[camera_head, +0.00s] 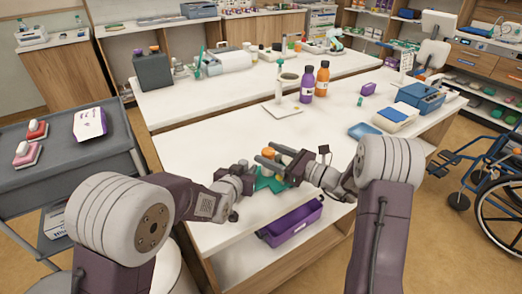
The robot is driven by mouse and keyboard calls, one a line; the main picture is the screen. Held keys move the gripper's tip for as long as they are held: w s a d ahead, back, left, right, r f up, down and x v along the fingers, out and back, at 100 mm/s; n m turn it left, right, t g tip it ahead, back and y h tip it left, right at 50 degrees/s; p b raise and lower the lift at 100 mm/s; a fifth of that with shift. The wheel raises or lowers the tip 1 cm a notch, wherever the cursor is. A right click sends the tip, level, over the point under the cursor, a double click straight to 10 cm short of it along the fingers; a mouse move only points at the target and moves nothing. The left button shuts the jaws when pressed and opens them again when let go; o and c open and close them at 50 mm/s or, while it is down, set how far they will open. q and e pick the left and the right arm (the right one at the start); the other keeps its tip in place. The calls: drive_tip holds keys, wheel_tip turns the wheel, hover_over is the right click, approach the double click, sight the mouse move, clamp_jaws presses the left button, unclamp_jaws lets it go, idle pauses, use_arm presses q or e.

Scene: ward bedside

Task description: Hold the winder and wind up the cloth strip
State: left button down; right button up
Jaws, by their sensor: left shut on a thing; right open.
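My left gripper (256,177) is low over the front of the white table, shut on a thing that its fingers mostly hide. A flat green piece (271,184) shows right beside its fingertips and seems to be what it holds. I cannot tell whether this is the winder or the cloth strip. My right gripper (272,157) comes in from the right and is open, its fingers pointing left just above and behind the green piece. A small orange-topped object (268,151) shows by its fingertips; I cannot tell whether they touch.
A purple bottle (307,84) and an orange bottle (322,79) stand farther back. A blue tray (364,130) lies to the right. The table's left part is clear.

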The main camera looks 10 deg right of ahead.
drive_tip(key=v, duration=0.8)
drive_tip(key=shift+s+d, duration=0.1)
drive_tip(key=shift+s, duration=0.1)
drive_tip(key=shift+d, duration=0.1)
drive_tip(key=v, duration=0.2)
drive_tip(key=shift+s+d, duration=0.25)
drive_tip(key=shift+s, duration=0.05)
drive_tip(key=x, duration=1.2)
drive_tip(key=shift+w, duration=0.1)
clamp_jaws()
drive_tip(key=shift+m+t+h, duration=0.8)
drive_tip(key=shift+h, duration=0.2)
